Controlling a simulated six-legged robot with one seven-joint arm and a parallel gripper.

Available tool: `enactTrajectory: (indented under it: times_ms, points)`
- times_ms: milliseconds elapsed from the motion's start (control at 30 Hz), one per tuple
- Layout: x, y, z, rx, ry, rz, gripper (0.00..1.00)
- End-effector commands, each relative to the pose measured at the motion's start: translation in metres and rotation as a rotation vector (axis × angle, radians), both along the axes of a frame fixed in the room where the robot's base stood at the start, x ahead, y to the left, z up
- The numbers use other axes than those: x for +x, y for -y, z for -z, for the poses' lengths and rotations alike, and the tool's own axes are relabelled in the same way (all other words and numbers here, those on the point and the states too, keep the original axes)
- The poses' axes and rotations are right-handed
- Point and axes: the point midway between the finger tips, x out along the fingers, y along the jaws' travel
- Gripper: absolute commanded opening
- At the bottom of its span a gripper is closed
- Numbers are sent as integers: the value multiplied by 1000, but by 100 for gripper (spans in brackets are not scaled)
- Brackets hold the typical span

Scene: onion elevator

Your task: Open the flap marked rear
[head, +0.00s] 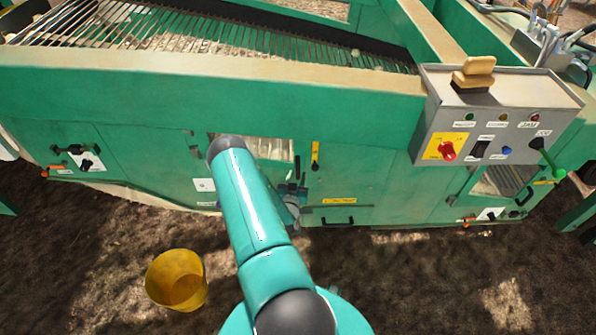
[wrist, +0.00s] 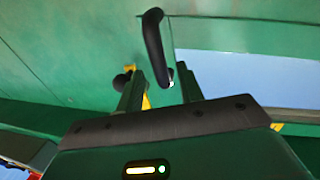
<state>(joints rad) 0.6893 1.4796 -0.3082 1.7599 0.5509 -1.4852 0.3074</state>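The green machine side has several flaps and panels, but the small labels are too blurred to read, so I cannot tell which one is marked rear. My gripper (wrist: 158,78) is open, its two dark fingers apart. A black curved handle (wrist: 155,45) runs down toward the gap between them; I cannot tell if they touch it. In the head view a dark upright handle (head: 297,166) stands beside a window opening (head: 268,148), just above my gripper (head: 293,190), which my arm partly hides. A yellow latch (head: 315,155) is to its right.
A grey control box (head: 495,115) with a red knob and a green lever juts out at the right. Another panel with a black handle (head: 75,149) is at the left. A yellow bucket (head: 177,280) stands on the ground. Open ground lies at lower right.

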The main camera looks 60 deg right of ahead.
Motion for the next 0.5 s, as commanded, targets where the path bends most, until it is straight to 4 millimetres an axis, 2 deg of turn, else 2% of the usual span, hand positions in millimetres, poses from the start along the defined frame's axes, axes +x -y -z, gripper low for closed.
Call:
enactTrajectory:
  times_ms: [33,200,500]
  points:
    - [2,9,-1,-2,2,1,37]
    - [8,29,0,0,1,0,37]
    - [10,36,0,1,0,0,37]
